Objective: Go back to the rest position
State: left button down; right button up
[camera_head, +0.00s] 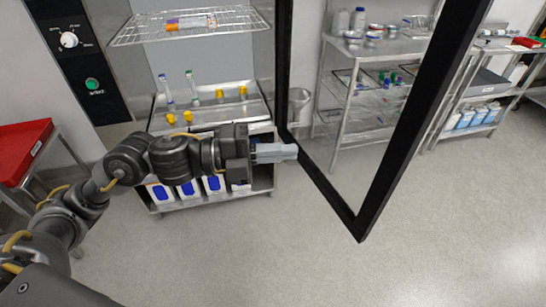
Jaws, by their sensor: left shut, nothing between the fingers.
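My left arm reaches in from the lower left. Its gripper (277,152) points right, with the fingers shut and empty, in front of the lower edge of the open cabinet. The open glass door (352,222) with a black frame stands just right of the fingertips; I cannot tell whether they touch it. My right gripper is out of view.
The cabinet has a wire rack (235,22) with a small orange-labelled item (190,23). Below, a shelf holds tubes and yellow-capped items. A red tray (22,150) is at left. Metal shelves (345,100) stand behind the door. The grey floor (300,260) in front is clear.

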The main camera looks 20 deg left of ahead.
pick_arm(q)
jog(key=shift+s+a, duration=0.5)
jog(key=shift+r, duration=0.1)
